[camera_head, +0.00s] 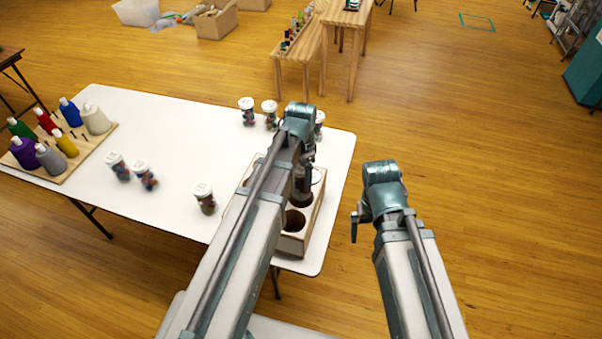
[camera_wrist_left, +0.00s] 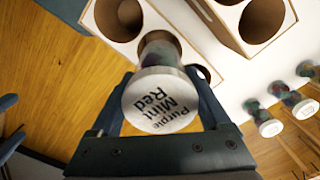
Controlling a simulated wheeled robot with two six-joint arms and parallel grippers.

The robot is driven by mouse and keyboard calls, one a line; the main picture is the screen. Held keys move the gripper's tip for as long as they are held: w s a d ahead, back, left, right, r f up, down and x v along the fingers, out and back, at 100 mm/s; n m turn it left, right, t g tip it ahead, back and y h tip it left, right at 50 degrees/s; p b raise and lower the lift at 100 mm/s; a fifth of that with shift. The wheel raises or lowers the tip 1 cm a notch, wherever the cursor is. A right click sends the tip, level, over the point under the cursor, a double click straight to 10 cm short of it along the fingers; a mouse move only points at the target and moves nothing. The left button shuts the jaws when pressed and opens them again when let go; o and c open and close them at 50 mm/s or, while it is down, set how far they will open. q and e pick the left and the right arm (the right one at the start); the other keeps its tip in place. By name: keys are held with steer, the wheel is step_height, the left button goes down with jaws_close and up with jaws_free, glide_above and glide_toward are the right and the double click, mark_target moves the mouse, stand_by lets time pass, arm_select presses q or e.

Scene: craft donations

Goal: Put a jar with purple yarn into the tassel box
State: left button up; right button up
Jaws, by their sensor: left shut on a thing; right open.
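My left gripper (camera_wrist_left: 162,92) is shut on a jar (camera_wrist_left: 160,100) with a white lid reading "Purple Mint Red" and dark, mixed-colour contents. The tassel box (camera_head: 293,242), pale with round openings, stands at the table's right end and shows in the left wrist view (camera_wrist_left: 150,28). The jar is over or at the box; I cannot tell how deep it sits. In the head view my left gripper (camera_head: 303,188) points down at the box, and my arm hides part of it. My right gripper (camera_head: 356,228) is open and empty, right of the table.
Other white-lidded jars stand on the white table (camera_head: 180,130): one near the box (camera_head: 204,198), two to the left (camera_head: 118,167) (camera_head: 146,177), several at the back edge (camera_head: 247,110). The table's middle is mostly clear.

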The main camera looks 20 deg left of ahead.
mark_target(302, 192)
arm_select(q)
step_height(302, 192, down, 9)
steer(key=b, duration=0.8)
steer(key=shift+r, duration=0.1)
steer(key=shift+s, duration=0.1)
steer(key=o, duration=1.3)
steer(key=shift+c, duration=0.2)
steer(key=shift+r+p, duration=0.5)
step_height(302, 192, up, 13)
steer(key=p, duration=1.3)
steer(key=shift+r, duration=0.1)
steer(key=shift+f, duration=0.25)
